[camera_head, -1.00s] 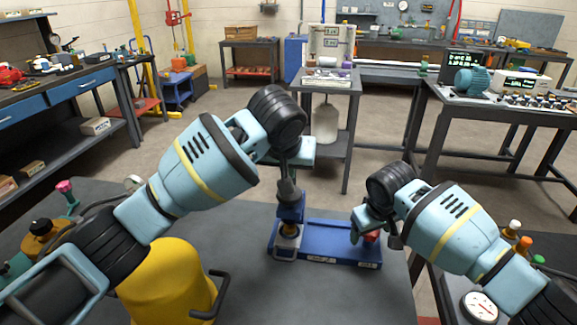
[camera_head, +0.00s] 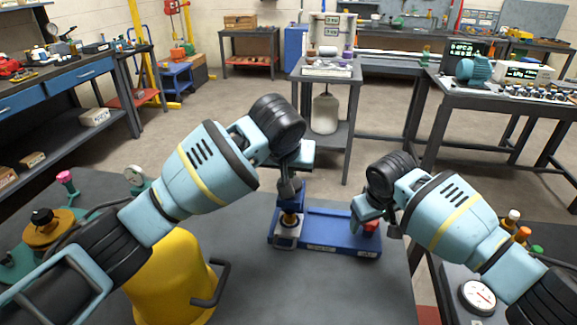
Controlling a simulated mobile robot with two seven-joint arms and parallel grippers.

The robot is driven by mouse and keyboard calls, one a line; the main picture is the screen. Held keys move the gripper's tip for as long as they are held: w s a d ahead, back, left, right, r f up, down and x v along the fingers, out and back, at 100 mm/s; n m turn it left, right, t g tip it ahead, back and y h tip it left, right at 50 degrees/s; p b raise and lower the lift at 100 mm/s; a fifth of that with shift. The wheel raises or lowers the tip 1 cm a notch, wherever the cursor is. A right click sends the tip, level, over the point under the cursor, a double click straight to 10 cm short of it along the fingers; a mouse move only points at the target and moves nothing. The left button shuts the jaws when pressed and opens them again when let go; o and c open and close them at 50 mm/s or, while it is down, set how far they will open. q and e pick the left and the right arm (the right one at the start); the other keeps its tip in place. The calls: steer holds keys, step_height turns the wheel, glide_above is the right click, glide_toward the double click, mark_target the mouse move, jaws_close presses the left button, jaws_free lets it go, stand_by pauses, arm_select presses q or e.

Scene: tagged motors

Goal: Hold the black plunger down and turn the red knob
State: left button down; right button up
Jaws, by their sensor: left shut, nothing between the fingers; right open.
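The blue fixture (camera_head: 335,236) lies on the dark bench in the middle of the head view. At its left end is a brass-coloured part with a dark top (camera_head: 288,219); I cannot make out the black plunger for sure, as my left gripper and a blue upright part cover that spot. My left gripper (camera_head: 287,190) is shut and empty, pointing down over that end; contact cannot be told. The red knob (camera_head: 371,226) is at the right end of the fixture, partly hidden. My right gripper (camera_head: 368,221) is open, its fingers at the knob.
A yellow rounded body (camera_head: 170,285) with a dark handle stands at the front left of the bench. A brass-and-black part (camera_head: 46,228) is further left. A round gauge (camera_head: 478,296) is at the lower right. Bare bench top lies in front of the fixture.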

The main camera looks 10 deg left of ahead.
arm_select(q)
steer(key=shift+s+f, duration=0.1)
steer(key=shift+f, duration=2)
arm_select(e)
steer(key=c, duration=1.1)
steer(key=m, duration=0.2)
steer(key=m+h, duration=0.1)
steer(key=shift+a+m, duration=0.2)
steer(key=shift+m, duration=0.2)
steer(key=m+h, duration=0.1)
steer(key=m, duration=0.3)
steer(key=shift+g, duration=0.4)
steer(key=m+g+h, duration=0.1)
steer(key=m, duration=0.4)
steer(key=shift+w+a+m, duration=0.1)
steer(key=shift+m, duration=0.3)
steer(key=shift+c, duration=0.2)
steer(key=shift+w+r+m, duration=0.1)
steer(key=shift+m, duration=0.3)
steer(key=shift+g, duration=0.3)
steer(key=shift+m, duration=0.3)
